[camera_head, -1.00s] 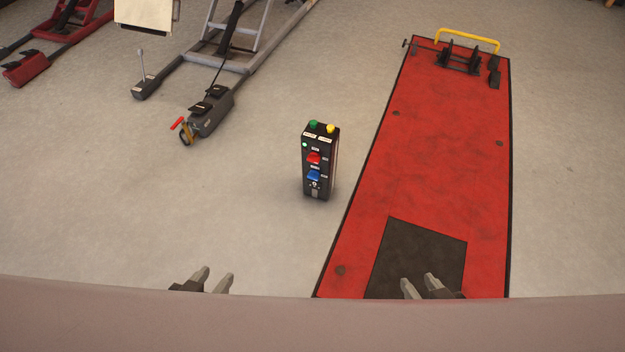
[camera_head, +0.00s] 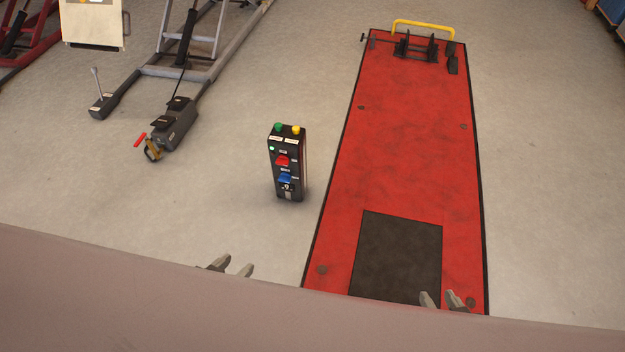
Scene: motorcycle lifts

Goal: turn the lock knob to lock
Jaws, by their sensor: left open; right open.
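A black control box (camera_head: 287,165) stands upright on the floor, left of the red lift platform. It has a green and a yellow button on top, a small green light, and on its front a red knob (camera_head: 283,161) and a blue knob (camera_head: 286,179). The labels are too small to read, so I cannot tell which knob is the lock knob. My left gripper (camera_head: 233,269) is open and empty, below and left of the box. My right gripper (camera_head: 440,300) is open and empty over the near end of the platform. Both are apart from the box.
The red lift platform (camera_head: 405,140) with a dark panel (camera_head: 397,255) lies right of the box. A grey lift frame (camera_head: 190,70) and a dark unit with a red lever (camera_head: 172,128) are at the upper left. The floor around the box is clear.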

